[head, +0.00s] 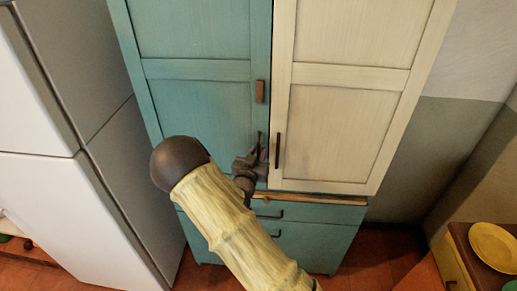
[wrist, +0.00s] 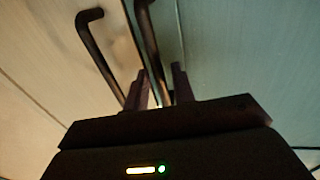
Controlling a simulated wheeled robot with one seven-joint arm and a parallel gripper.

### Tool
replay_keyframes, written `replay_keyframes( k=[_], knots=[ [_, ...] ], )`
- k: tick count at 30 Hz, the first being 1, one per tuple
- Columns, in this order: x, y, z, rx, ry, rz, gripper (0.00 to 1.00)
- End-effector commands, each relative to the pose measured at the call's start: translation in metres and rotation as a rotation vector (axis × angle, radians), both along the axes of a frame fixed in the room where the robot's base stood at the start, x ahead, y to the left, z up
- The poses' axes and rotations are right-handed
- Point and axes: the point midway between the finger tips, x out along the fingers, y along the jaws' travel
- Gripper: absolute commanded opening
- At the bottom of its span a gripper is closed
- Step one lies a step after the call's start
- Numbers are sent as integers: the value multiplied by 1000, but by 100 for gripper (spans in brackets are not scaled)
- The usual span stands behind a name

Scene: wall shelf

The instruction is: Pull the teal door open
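The teal door (head: 205,100) is the left door of a tall cupboard and looks shut in the head view. It also shows on the right of the wrist view (wrist: 235,50). Its dark bar handle (wrist: 150,40) runs down toward my gripper (wrist: 162,78). My gripper is open, with the lower part of the handle between or just behind its fingers; I cannot tell whether they touch it. In the head view my gripper (head: 256,155) is at the door's lower right edge and hides most of this handle.
The cream door (head: 340,120) beside it has its own dark handle (head: 278,150), close to my gripper; this handle also shows in the wrist view (wrist: 98,55). Teal drawers (head: 310,240) lie below. A white fridge (head: 65,180) stands close on the left. A yellow plate (head: 494,247) is at lower right.

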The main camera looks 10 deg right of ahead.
Motion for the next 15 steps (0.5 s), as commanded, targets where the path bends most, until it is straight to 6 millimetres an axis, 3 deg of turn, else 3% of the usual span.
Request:
replay_keyframes(
  k=[11,15],
  knots=[
    [6,-3,0,-1,0,1,25],
    [6,-3,0,-1,0,1,0]
  ],
)
